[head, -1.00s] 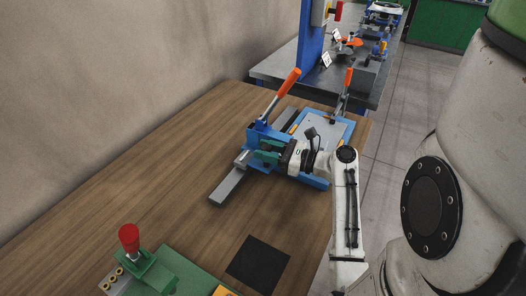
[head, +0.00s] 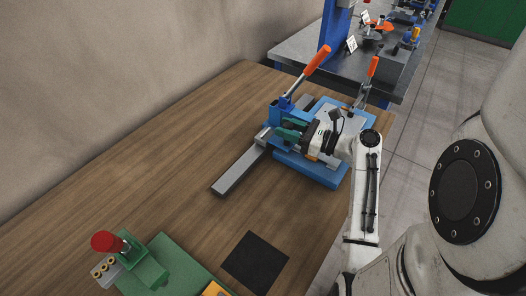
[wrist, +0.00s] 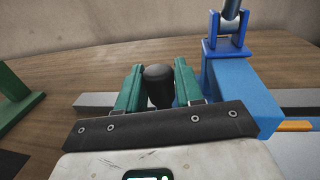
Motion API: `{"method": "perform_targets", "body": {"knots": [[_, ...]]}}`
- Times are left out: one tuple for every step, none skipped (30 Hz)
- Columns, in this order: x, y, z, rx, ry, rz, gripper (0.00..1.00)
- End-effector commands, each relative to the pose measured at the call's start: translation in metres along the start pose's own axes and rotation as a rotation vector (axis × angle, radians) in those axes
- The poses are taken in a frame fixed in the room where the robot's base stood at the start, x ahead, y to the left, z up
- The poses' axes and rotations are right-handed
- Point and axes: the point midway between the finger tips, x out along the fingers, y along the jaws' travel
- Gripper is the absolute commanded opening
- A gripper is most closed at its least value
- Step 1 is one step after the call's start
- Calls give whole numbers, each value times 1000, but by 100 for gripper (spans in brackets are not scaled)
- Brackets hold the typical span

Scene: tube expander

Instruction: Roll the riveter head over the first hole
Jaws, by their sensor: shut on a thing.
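The blue riveter head (head: 276,116) straddles the grey rail (head: 238,174) on the wooden table, with a lever (head: 318,60) with an orange grip rising up and to the right. Its blue body also shows right of my fingers in the wrist view (wrist: 240,92). My gripper (head: 291,130), with green fingers, is at the head's near side. In the wrist view it is shut on a black knob (wrist: 159,84). A pale metal plate (head: 351,118) lies on the blue base (head: 322,177), partly behind my wrist. I cannot make out the first hole or what lies under the head.
A second orange-handled lever (head: 373,66) stands at the base's far right. A green fixture (head: 150,268) with a red knob and a black mat (head: 255,262) are in the foreground. The left of the table is clear. A grey bench (head: 290,58) stands beyond.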

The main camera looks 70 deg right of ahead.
Motion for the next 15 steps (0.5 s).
{"method": "perform_targets", "body": {"knots": [[0, 1, 0, 0, 1, 2, 0], [0, 1, 0, 0, 1, 2, 37], [0, 1, 0, 0, 1, 2, 41], [0, 1, 0, 0, 1, 2, 44], [0, 1, 0, 0, 1, 2, 46], [0, 1, 0, 0, 1, 2, 50], [0, 1, 0, 0, 1, 2, 53], [0, 1, 0, 0, 1, 2, 54], [0, 1, 0, 0, 0, 2, 54], [0, 1, 0, 0, 0, 2, 54], [0, 1, 0, 0, 0, 2, 54], [0, 1, 0, 0, 0, 2, 54], [0, 1, 0, 0, 0, 2, 54], [0, 1, 0, 0, 0, 2, 54], [-1, 0, 0, 1, 0, 1, 54]]}}
